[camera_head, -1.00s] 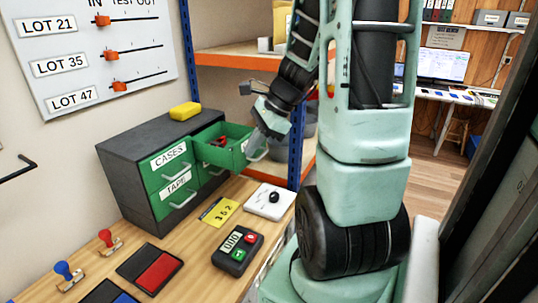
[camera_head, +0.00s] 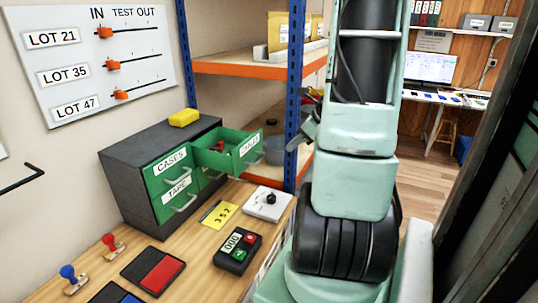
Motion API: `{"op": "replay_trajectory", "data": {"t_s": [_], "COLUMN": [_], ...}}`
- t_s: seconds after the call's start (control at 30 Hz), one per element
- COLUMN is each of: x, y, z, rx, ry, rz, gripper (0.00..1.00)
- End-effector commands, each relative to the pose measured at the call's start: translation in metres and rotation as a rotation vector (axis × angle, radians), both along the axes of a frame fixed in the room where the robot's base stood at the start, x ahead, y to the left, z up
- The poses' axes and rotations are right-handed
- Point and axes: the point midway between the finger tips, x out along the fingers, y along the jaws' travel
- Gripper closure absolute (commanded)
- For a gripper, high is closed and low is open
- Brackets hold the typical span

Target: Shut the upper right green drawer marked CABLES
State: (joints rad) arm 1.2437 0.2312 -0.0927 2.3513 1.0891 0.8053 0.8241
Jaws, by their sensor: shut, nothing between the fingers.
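The green CABLES drawer (camera_head: 247,148) is the upper right one of the dark grey cabinet (camera_head: 125,175). It is pulled well out, with its label on the front and something red inside. My gripper (camera_head: 298,138) shows only in part at the left edge of my arm, to the right of the drawer front and apart from it. It is shut and holds nothing. The rest of it is hidden behind my arm.
The CASES (camera_head: 169,160) and TAPE (camera_head: 178,186) drawers are shut. A yellow block (camera_head: 184,117) lies on the cabinet. A blue shelf post (camera_head: 292,95) stands right of the drawer. A white box with a black knob (camera_head: 267,204) and a keypad (camera_head: 237,249) stand on the bench.

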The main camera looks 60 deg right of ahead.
Motion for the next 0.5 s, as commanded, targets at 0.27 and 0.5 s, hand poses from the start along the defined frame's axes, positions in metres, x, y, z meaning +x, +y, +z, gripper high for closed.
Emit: {"op": "replay_trajectory", "data": {"t_s": [0.27,0.5], "x": [0.036,0.068], "y": [0.005,0.008], "z": [-0.046,-0.052], "rx": [0.005,0.001], "ry": [0.002,0.001], "rz": [0.002,0.003], "gripper": [1.00,1.00]}}
